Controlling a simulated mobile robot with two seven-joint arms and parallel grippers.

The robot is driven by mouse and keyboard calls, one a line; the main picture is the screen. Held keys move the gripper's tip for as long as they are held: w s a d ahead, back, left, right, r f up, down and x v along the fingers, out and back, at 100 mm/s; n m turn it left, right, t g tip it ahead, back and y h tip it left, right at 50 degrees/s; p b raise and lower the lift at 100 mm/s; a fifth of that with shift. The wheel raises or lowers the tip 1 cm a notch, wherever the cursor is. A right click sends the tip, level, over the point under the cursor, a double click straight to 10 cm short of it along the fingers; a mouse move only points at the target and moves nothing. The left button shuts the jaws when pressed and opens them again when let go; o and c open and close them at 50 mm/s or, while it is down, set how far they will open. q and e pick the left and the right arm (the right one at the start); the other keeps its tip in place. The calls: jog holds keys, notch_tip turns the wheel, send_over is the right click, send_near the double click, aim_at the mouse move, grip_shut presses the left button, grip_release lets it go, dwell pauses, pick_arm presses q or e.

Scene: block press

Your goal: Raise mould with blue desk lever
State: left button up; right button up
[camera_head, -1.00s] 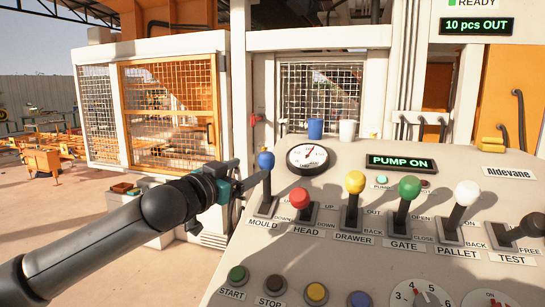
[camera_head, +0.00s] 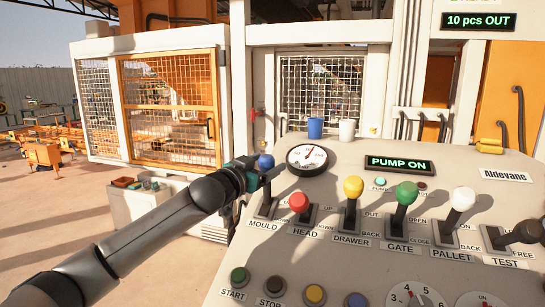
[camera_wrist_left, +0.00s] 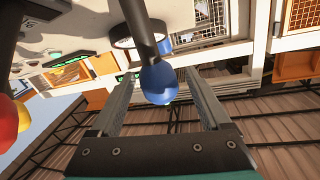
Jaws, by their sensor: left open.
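The blue desk lever (camera_head: 266,161) stands at the left end of the console's lever row, above the label MOULD. My left gripper (camera_head: 268,176) is at this lever, and its fingers hide part of the shaft. In the left wrist view the blue knob (camera_wrist_left: 158,84) sits between the two spread fingers (camera_wrist_left: 163,92), with a gap on each side. The dark shaft runs up from the knob there. The gripper is open. The mould itself cannot be made out. My right gripper is out of view.
The red HEAD lever (camera_head: 299,201) stands close to the right of the blue one. Yellow (camera_head: 353,187), green (camera_head: 406,193) and white (camera_head: 462,198) levers follow. A gauge (camera_head: 307,157) lies just behind. The display (camera_head: 400,164) reads PUMP ON. Buttons line the console's front.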

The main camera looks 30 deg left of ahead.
pick_arm(q)
jog(key=shift+w+p, duration=0.4)
jog(key=shift+w, duration=1.25)
grip_shut()
